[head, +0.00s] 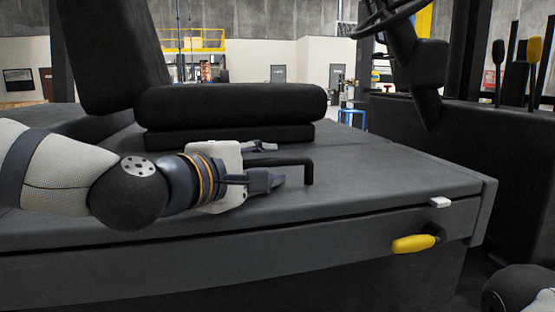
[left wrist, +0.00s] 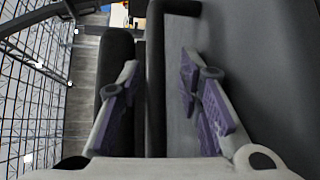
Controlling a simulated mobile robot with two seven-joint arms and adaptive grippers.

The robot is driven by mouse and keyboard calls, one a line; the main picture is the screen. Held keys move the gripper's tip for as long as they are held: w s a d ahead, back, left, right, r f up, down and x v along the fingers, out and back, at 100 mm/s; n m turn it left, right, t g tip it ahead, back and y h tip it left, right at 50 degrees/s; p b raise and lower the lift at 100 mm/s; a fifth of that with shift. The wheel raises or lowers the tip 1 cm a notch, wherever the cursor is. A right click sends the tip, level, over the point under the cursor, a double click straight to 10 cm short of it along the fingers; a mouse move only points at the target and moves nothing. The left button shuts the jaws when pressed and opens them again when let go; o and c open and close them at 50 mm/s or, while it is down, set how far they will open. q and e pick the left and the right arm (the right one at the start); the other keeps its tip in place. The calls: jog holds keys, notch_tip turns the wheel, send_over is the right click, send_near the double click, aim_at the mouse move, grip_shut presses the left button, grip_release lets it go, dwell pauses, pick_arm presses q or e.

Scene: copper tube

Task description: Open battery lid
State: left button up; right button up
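The battery lid (head: 375,190) is the dark grey flat cover under the seat; it lies closed on the truck body. A black bar handle (head: 309,172) stands up from it, near the seat. My left gripper (head: 279,164) is open, one finger on each side of the handle. In the left wrist view, the handle (left wrist: 156,80) runs between the spread fingers of my left gripper (left wrist: 160,68), with gaps visible beside it. I cannot tell if either finger touches it. My right gripper is out of view; only part of my right arm shows at the lower right.
The black seat (head: 235,103) is just behind the handle. A yellow lever (head: 414,243) sits on the front side below the lid edge, with a small white piece (head: 440,202) above it. The steering wheel (head: 388,18) and several levers stand at the right.

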pick_arm(q)
jog(key=shift+r, duration=0.1)
jog(key=shift+s+a+r, duration=0.1)
jog(key=shift+s, duration=0.2)
jog(key=shift+s+a, duration=0.1)
jog(key=shift+s, duration=0.1)
jog(key=shift+c, duration=1.4)
grip_shut()
